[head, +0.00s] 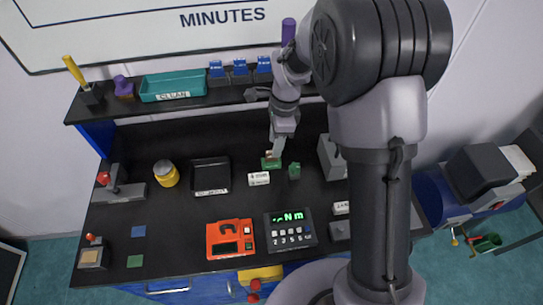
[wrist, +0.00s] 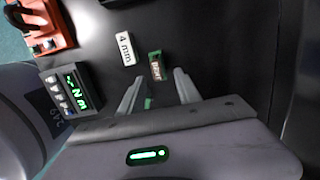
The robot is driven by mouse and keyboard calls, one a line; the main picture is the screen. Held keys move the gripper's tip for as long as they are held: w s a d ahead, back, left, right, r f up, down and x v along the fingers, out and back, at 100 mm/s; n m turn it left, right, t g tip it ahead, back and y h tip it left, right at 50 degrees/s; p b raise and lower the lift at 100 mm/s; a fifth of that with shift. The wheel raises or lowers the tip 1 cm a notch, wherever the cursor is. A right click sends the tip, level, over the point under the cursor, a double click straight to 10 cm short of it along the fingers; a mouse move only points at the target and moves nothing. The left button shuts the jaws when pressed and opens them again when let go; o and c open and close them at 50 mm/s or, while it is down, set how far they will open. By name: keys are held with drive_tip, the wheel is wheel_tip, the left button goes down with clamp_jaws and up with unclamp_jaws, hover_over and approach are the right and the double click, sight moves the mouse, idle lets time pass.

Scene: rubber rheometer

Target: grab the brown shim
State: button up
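The brown shim (wrist: 155,69) shows in the wrist view as a small brown block with pale lettering and a green edge, just beyond my fingertips. In the head view the shim (head: 268,155) is a small brown patch above a green base, partly hidden by my gripper. My gripper (wrist: 155,78) is open, its two fingers apart with nothing clearly held. In the head view my gripper (head: 272,150) points down at the shim's spot; touching cannot be told. A second green block (head: 294,171) stands to the right; a bit of green (wrist: 148,103) shows between the fingers.
A white "4 mm" label (wrist: 125,48) lies beside the shim. A black tray (head: 210,191), yellow jar (head: 166,174), red device (head: 230,240) and keypad unit (head: 290,229) stand on the black bench. A grey box (head: 331,158) is right. A shelf (head: 190,103) runs behind.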

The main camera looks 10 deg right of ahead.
sight(271, 151)
drive_tip(key=f, duration=0.1)
drive_tip(key=a+f, duration=0.1)
drive_tip(key=f, duration=0.1)
drive_tip(key=shift+s+a+f+b, duration=0.15)
drive_tip(key=shift+s+f+b, duration=0.1)
drive_tip(key=shift+b, duration=0.1)
drive_tip(key=shift+w+f, duration=0.1)
drive_tip(key=shift+f, duration=0.25)
clamp_jaws()
drive_tip(key=shift+r, duration=0.1)
drive_tip(key=shift+r, duration=0.5)
wheel_tip(271, 151, up, 3)
drive_tip(key=shift+f+p, duration=0.1)
drive_tip(key=shift+p, duration=0.4)
drive_tip(key=s+d+r, duration=0.1)
drive_tip(key=s+d, duration=0.1)
drive_tip(key=s, duration=1.4)
drive_tip(key=shift+b, duration=0.3)
